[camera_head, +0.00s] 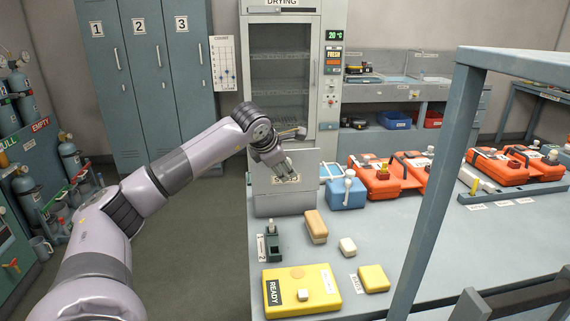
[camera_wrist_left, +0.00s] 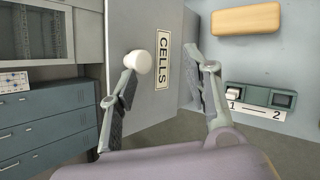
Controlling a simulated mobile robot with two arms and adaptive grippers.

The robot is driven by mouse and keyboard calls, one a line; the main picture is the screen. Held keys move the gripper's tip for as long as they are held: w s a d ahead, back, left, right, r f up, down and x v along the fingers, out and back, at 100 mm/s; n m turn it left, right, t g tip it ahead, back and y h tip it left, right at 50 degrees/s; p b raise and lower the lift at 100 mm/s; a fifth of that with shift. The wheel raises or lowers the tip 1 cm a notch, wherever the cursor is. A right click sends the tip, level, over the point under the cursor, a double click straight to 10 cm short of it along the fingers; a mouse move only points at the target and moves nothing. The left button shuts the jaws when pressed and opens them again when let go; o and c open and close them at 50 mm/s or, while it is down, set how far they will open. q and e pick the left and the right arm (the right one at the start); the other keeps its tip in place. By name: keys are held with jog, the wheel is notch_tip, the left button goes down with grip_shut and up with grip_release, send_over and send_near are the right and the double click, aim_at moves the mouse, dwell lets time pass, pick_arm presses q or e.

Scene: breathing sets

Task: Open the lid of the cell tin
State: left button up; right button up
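The cell tin (camera_head: 268,203) is a grey box at the left end of the workbench in the head view. Its CELLS label is partly behind my left gripper (camera_head: 284,170). In the left wrist view its grey face with the CELLS label (camera_wrist_left: 163,66) shows beyond and between the fingers. My left gripper is open, with its two fingers apart and nothing seen held between them. A white round knob (camera_wrist_left: 141,62) overlaps the left finger; I cannot tell whether they touch. The lid's edge is not clear. My right gripper is not in view.
A blue box (camera_head: 343,195) with a white lever stands right of the tin. A tan block (camera_head: 315,227), a small dark green holder (camera_head: 271,244) and a yellow READY case (camera_head: 322,278) lie nearer. Orange cases (camera_head: 376,180) and a grey frame post (camera_head: 440,180) are to the right.

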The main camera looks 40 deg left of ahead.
pick_arm(q)
jog(key=v, duration=1)
jog(key=shift+a+r, duration=0.2)
jog(key=shift+r, duration=0.1)
jog(key=shift+w, duration=0.1)
